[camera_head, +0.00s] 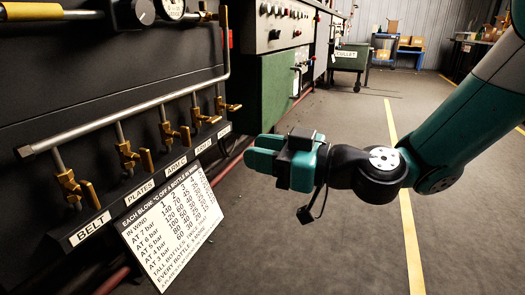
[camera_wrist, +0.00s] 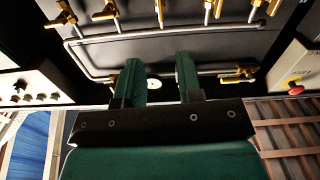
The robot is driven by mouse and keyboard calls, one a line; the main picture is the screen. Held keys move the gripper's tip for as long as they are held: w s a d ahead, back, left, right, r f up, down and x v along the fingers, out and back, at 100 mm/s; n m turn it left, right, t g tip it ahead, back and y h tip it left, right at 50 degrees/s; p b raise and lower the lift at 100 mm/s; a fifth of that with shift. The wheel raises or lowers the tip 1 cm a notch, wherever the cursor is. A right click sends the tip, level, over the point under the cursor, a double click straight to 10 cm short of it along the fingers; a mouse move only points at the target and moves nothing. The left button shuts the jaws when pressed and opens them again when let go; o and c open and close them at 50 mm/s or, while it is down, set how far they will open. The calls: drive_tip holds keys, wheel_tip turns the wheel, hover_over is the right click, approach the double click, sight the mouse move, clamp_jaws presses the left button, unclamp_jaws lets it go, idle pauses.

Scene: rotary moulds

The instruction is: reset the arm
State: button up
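My teal arm reaches in from the right in the head view, and my gripper (camera_head: 258,152) points left toward the dark machine panel. It hangs in the air to the right of the row of brass valves, apart from them. In the wrist view my gripper (camera_wrist: 160,68) shows two green fingers with a clear gap between them and nothing held. A pale round disc (camera_wrist: 153,84) shows in the gap, on the panel behind.
Brass valves (camera_head: 127,157) line the panel above labels such as BELT (camera_head: 90,230) and PLATES. A white sign (camera_head: 170,232) leans out below them. A red button (camera_wrist: 296,90) is at right in the wrist view. Open floor (camera_head: 325,235) with a yellow line lies right.

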drive_tip(key=s+d+r+g+h+p, duration=0.3)
drive_tip(key=s+r+g+h+p, duration=0.25)
drive_tip(key=s+r+p, duration=0.45)
drive_tip(key=s+d+r+m+g+h+p, duration=0.1)
drive_tip(key=s+d+r+m+h+p, duration=0.25)
drive_tip(key=s+d+p, duration=0.2)
drive_tip(key=s+d+r+m+g+h+p, duration=0.1)
drive_tip(key=s+d+r+m+h+p, duration=0.3)
drive_tip(key=d, duration=0.3)
wheel_tip(320, 180, up, 35)
drive_tip(key=p, duration=3.7)
drive_tip(key=shift+w+a+y+p, duration=0.15)
drive_tip(key=shift+w+y+p, duration=0.05)
drive_tip(key=shift+y+p, duration=0.15)
drive_tip(key=shift+f+t, duration=0.1)
drive_tip(key=shift+t, duration=0.15)
